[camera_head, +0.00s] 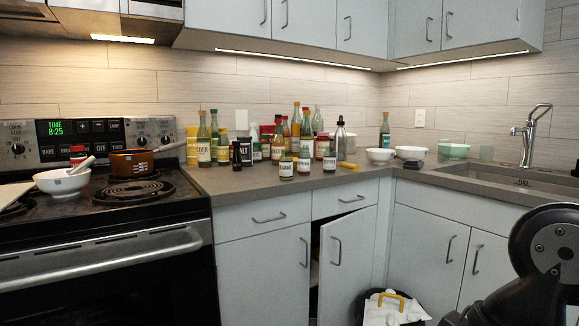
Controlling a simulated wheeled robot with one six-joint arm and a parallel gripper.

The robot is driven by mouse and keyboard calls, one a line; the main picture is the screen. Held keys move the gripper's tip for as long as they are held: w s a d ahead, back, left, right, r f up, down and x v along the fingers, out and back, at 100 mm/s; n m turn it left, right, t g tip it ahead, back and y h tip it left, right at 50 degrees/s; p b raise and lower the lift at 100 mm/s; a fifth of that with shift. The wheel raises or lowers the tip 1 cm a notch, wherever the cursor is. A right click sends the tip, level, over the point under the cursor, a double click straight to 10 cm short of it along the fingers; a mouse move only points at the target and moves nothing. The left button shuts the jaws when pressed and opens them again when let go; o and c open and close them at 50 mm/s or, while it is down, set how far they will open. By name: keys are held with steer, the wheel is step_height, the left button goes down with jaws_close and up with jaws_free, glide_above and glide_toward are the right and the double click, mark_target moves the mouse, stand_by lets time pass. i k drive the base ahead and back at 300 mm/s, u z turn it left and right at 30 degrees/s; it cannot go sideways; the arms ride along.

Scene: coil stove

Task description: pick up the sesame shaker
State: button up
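Several small labelled jars stand upright near the counter's front edge. The one at the left of the front group, a small shaker with a pale label (286,167), seems to be the sesame shaker, but its print is too small to read surely. A similar jar (304,163) stands just right of it, and another small jar (329,164) is further right. Taller bottles stand close behind them. Only a black part of my arm shows at the lower right, well apart from the jars. My gripper's fingers are not in view.
The stove (100,215) at left holds a white bowl (62,183) and a brown pot (135,163). White bowls (381,156) stand right of the jars, before the sink (520,180). A cabinet door (345,250) hangs ajar below, beside a bin (370,305).

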mark_target(286, 159)
steer(key=z, duration=0.15)
steer(key=i, duration=1)
steer(key=u, duration=0.7)
steer(key=i, duration=0.45)
steer(key=u, duration=0.4)
